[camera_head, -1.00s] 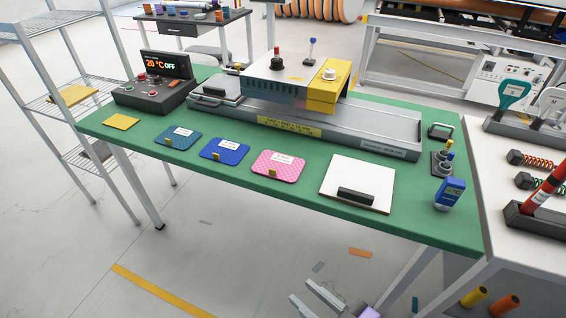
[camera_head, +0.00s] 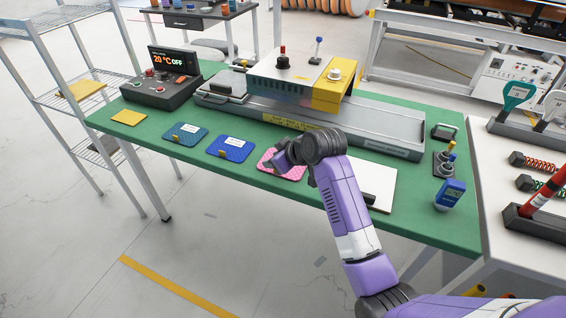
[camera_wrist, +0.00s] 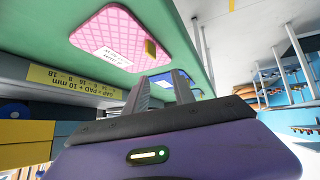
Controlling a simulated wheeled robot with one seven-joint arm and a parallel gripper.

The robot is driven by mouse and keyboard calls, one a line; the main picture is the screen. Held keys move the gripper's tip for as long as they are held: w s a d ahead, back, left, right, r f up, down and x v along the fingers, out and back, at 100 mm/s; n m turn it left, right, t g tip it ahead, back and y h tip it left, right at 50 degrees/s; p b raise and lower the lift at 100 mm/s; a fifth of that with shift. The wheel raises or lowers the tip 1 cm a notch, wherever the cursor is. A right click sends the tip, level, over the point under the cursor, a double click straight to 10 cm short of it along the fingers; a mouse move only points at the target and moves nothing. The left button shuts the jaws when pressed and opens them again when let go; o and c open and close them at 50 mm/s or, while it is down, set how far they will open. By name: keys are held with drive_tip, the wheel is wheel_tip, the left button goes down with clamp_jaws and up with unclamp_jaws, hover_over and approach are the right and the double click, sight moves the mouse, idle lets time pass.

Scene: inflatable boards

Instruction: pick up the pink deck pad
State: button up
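The pink deck pad (camera_head: 291,173) lies flat on the green table, partly hidden by my arm in the head view. The wrist view shows the pad (camera_wrist: 97,30) with a white label and a small yellow tab (camera_wrist: 151,48) at one edge. My gripper (camera_wrist: 161,80) is open and empty. Its two fingers stand apart, near the tab edge of the pad, with the pad beyond the fingertips. In the head view my gripper (camera_head: 282,158) is over the pad, and its fingertips are hard to make out.
A blue pad (camera_head: 230,148) and a teal pad (camera_head: 184,133) lie to the left. A white board (camera_head: 378,188) with a black handle is to the right. A long grey machine bed (camera_head: 390,137) with a yellow-ended block stands behind. The table's front edge is near.

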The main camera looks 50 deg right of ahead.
drive_tip(key=n+g+y, duration=0.1)
drive_tip(key=s+d+r+n+g+y, duration=0.1)
drive_tip(key=g, duration=0.1)
drive_tip(key=s+d+r+n+g, duration=0.1)
drive_tip(key=g, duration=0.1)
drive_tip(key=shift+s+y, duration=0.15)
drive_tip(key=shift+y, duration=0.25)
drive_tip(key=p+x, duration=0.1)
drive_tip(key=x, duration=0.4)
drive_tip(key=shift+d+f, duration=0.1)
drive_tip(key=shift+f, duration=0.3)
drive_tip(key=shift+c, duration=0.2)
clamp_jaws()
